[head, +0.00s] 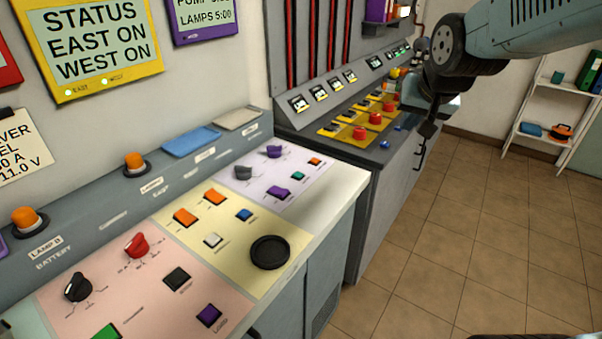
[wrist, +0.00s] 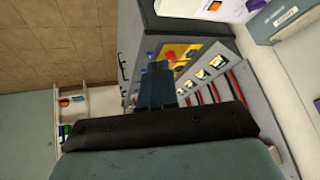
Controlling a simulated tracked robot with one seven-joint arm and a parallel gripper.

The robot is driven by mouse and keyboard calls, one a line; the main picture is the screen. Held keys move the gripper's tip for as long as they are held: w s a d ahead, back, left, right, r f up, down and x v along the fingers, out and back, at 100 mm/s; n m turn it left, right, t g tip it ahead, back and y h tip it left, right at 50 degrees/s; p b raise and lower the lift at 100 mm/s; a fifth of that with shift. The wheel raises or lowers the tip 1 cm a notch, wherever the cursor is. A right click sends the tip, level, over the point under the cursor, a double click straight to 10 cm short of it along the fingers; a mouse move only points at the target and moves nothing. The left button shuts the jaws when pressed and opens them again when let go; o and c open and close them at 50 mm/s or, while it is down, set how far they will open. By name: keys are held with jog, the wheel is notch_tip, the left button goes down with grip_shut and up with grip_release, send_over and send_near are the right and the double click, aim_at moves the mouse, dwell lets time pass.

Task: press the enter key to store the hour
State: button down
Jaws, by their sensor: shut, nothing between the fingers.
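Small keys sit on the sloping desk in pink, yellow and lilac fields; their labels are too small to read, so I cannot tell which is the enter key. The lilac field (head: 242,184) holds a purple key (head: 279,193), a teal key (head: 298,176), an orange key (head: 315,161) and two knobs. A purple-framed display (head: 205,17) above reads "LAMPS 5:00", its upper line cut off. My gripper (head: 423,150) is shut and empty, right of the desk and well away from the keys. In the wrist view my gripper (wrist: 158,80) points at the farther console.
The yellow field (head: 222,260) has a large black round knob (head: 270,252). A farther console (head: 335,160) with red buttons and gauges stands behind my gripper. A white shelf (head: 540,115) stands at the right. The tiled floor (head: 450,250) is clear.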

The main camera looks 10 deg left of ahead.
jog(key=w+a+f+y, duration=0.1)
jog(key=w+a+f, duration=0.2)
jog(key=a, duration=0.3)
jog(key=w+a+f+y, duration=0.1)
jog(key=w+a+f, duration=0.15)
jog(key=a, duration=0.45)
jog(key=y, duration=0.2)
send_over(300, 175)
jog(key=shift+m, duration=0.3)
notch_tip(300, 175, down, 6)
jog(key=shift+s+r, duration=0.1)
jog(key=shift+r, duration=0.1)
jog(key=shift+f, duration=4.4)
jog(key=shift+f, duration=0.15)
jog(key=shift+f, duration=0.2)
jog(key=shift+f, duration=0.45)
jog(key=shift+r, duration=0.9)
